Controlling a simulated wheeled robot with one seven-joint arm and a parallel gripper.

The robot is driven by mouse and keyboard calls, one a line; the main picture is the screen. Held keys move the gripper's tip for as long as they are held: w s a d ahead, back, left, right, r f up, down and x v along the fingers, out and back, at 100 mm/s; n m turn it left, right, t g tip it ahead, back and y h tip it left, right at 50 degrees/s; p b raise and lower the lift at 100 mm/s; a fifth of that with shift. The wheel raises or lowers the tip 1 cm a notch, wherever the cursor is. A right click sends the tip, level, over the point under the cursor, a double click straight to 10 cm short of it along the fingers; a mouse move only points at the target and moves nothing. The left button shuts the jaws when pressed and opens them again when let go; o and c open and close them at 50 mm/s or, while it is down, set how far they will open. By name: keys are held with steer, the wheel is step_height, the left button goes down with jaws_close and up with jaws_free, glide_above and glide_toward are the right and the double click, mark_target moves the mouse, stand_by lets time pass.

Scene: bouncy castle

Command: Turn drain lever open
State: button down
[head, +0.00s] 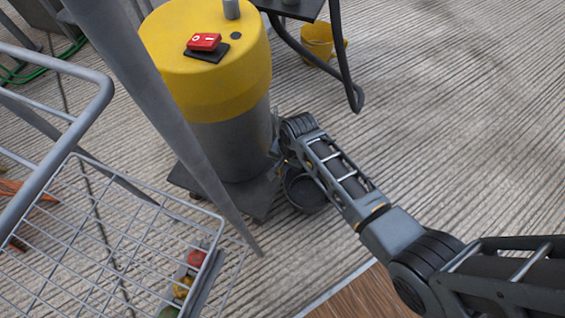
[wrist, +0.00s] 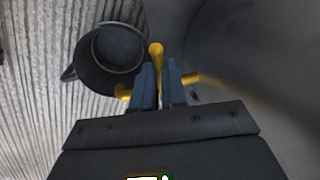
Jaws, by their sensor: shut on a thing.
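The drain lever (wrist: 156,54) is a yellow bar with a rounded end, seen in the wrist view between my two blue-grey fingers. My gripper (wrist: 161,84) is shut on it. A yellow drain pipe (wrist: 190,78) runs crosswise behind the fingers, from the tank wall at the right to a short end at the left, near a dark bucket (wrist: 118,48). In the head view the tank (head: 228,140) is a yellow-topped grey cylinder, and my arm reaches its lower right side. There my wrist hides most of the lever and the fingers.
A red switch (head: 204,42) sits on the tank top. The dark bucket (head: 304,190) stands on the ribbed floor beside the tank's base plate. A wire basket cart (head: 105,240) and a slanted grey post are at the left. Open floor lies to the right.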

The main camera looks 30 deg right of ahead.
steer(key=shift+s+d, duration=0.1)
stand_by(0.3)
steer(key=shift+s+d+n+g+y+p, duration=0.1)
steer(key=shift+d+n+g+p, duration=0.45)
steer(key=shift+d+n, duration=1.7)
steer(key=shift+s+d+n+g+y+p, duration=0.1)
steer(key=shift+d+n+g+p, duration=0.45)
steer(key=shift+n, duration=3.2)
steer(key=shift+d+n+g+y+p, duration=0.1)
steer(key=shift+d+n+g+p, duration=0.45)
steer(key=shift+d+n, duration=1.7)
steer(key=shift+a+n, duration=0.75)
steer(key=shift+n, duration=0.1)
steer(key=c, duration=1.2)
jaws_free()
steer(key=shift+o, duration=0.2)
